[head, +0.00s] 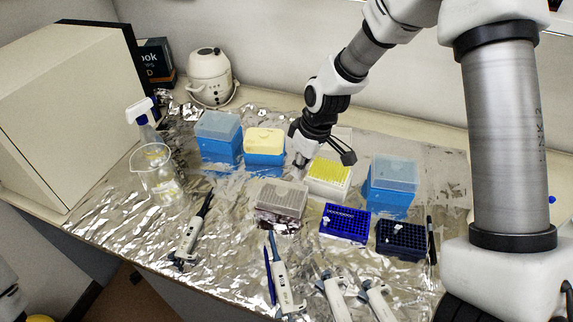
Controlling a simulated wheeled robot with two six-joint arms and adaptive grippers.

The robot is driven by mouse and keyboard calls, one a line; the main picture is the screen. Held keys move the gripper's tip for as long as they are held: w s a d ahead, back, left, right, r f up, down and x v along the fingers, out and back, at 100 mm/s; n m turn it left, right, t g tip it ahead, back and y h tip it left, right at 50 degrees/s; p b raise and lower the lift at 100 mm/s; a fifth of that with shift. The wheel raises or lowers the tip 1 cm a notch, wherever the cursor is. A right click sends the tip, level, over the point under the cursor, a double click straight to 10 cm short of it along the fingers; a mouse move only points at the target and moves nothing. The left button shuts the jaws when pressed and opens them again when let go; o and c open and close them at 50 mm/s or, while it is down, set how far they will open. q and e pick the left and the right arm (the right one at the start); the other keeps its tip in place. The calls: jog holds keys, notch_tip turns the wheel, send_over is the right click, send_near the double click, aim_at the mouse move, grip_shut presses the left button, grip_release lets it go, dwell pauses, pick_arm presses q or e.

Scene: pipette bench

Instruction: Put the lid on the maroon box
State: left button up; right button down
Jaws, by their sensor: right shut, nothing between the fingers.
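The box that looks maroon (280,216) stands mid-bench, with a dull maroon-grey lower wall. Its top is pale and translucent, like a lid (283,194) lying over it; I cannot tell whether it is fully seated. My right gripper (322,158) hangs above and behind this box, beside the yellow-topped rack. It is shut and holds nothing. Its fingertips are partly hidden.
A yellow rack (330,178) is close to the right gripper. Blue boxes (220,150) (390,198) stand either side. Dark blue racks (345,222) (401,240) and pipettes (286,287) lie in front. A glass beaker (160,185) stands left.

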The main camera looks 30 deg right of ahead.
aim_at(282, 190)
jog(key=shift+n+g+h, duration=0.5)
jog(key=shift+g+h, duration=0.1)
jog(key=shift+h, duration=0.2)
jog(key=w+a+p, duration=0.1)
jog(key=w+a+r+p, duration=0.1)
jog(key=a, duration=0.1)
jog(key=shift+w+r+p, duration=0.1)
jog(key=shift+w+p, duration=0.2)
jog(key=shift+p, duration=0.05)
jog(key=shift+s+a+f, duration=0.3)
jog(key=shift+a+f, duration=0.25)
jog(key=shift+a, duration=0.05)
jog(key=f+b, duration=0.2)
jog(key=d+f+b, duration=0.1)
jog(key=f, duration=0.1)
jog(key=shift+s, duration=0.3)
jog(key=shift+w+a+f, duration=0.1)
jog(key=shift+f, duration=0.1)
pick_arm(q)
jog(key=shift+w+a+r, duration=0.1)
jog(key=shift+a+r, duration=0.15)
jog(key=shift+r, duration=0.2)
pick_arm(e)
jog(key=shift+a+r, duration=0.2)
jog(key=shift+a, duration=0.05)
pick_arm(q)
jog(key=shift+d, duration=0.15)
pick_arm(e)
jog(key=shift+d+f, duration=0.15)
jog(key=shift+f, duration=0.05)
